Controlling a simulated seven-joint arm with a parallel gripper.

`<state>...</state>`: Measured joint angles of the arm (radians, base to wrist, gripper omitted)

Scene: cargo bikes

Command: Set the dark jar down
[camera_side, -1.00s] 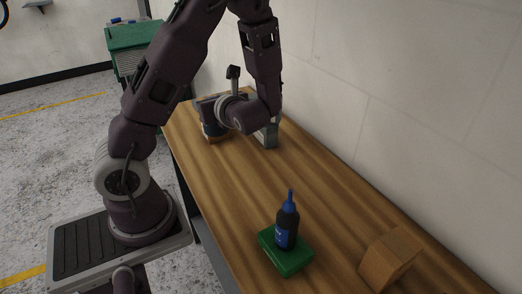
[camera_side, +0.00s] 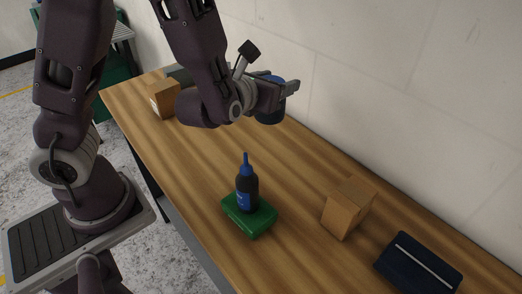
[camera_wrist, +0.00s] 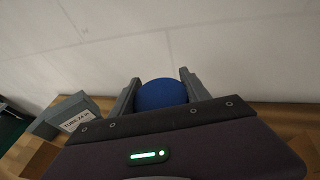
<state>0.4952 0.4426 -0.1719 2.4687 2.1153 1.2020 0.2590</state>
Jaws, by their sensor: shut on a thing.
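My gripper (camera_side: 284,90) is shut on the dark jar (camera_side: 270,115), a dark blue-black round jar with a blue lid. It holds the jar roughly upright near the wall side of the wooden table (camera_side: 205,165), seemingly above the tabletop. In the wrist view the blue lid (camera_wrist: 162,95) sits between the two grey fingers of my gripper (camera_wrist: 158,82). The jar's lower part is hidden in that view, and the gap beneath it is hard to judge.
A dark bottle with a blue nozzle (camera_side: 247,190) stands on a green box (camera_side: 262,220). A cardboard box (camera_side: 348,208) and a dark blue case (camera_side: 418,262) lie to the right. Another cardboard box (camera_side: 163,97) and a grey labelled box (camera_wrist: 72,112) are at the far end.

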